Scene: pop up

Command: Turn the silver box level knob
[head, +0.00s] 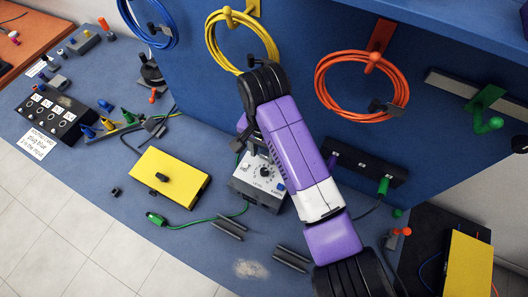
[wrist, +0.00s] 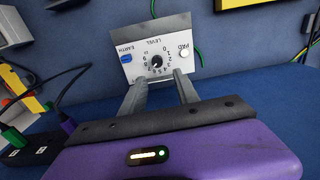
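The silver box (head: 258,191) stands on the blue bench near the middle of the head view, partly covered by my arm. Its face has a small black level knob (head: 264,171) with a numbered dial, a blue EARTH socket and a white button. In the wrist view the silver box (wrist: 180,30) appears upside down, and the black knob (wrist: 157,61) shows fully. My gripper (wrist: 160,80) is open and empty, its two fingers apart on either side of the knob's line. The fingertips look close to the box face; I cannot tell if they touch it.
A yellow box (head: 165,182) lies left of the silver box, with a green cable (head: 205,220) in front. Dark bars (head: 229,228) lie on the bench. Yellow (head: 240,38) and orange (head: 362,90) cable coils hang on the blue back wall. A black socket strip (head: 362,163) sits at right.

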